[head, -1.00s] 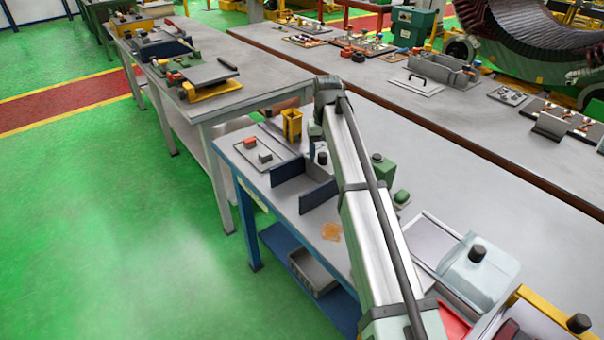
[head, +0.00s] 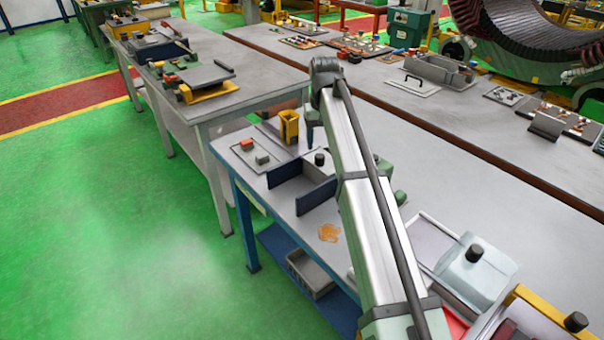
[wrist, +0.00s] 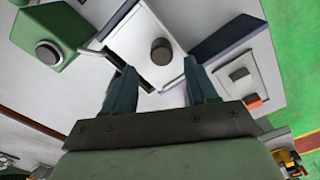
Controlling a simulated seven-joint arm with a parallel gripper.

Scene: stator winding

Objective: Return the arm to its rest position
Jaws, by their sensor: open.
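My arm (head: 365,200) stretches from the bottom of the head view up over the blue-legged bench, with its bend near the back of that bench. In the wrist view, my gripper (wrist: 158,63) has two blue-grey fingers standing well apart, with nothing held between them. Beyond the fingers is a pale surface with a black round knob (wrist: 162,52). In the head view the arm hides part of the bench, and the fingers cannot be made out clearly.
A yellow holder (head: 289,128), dark blue plates (head: 316,196) and a tray with red and grey blocks (head: 240,157) are on the bench left of the arm. A green box (wrist: 50,40) lies left in the wrist view.

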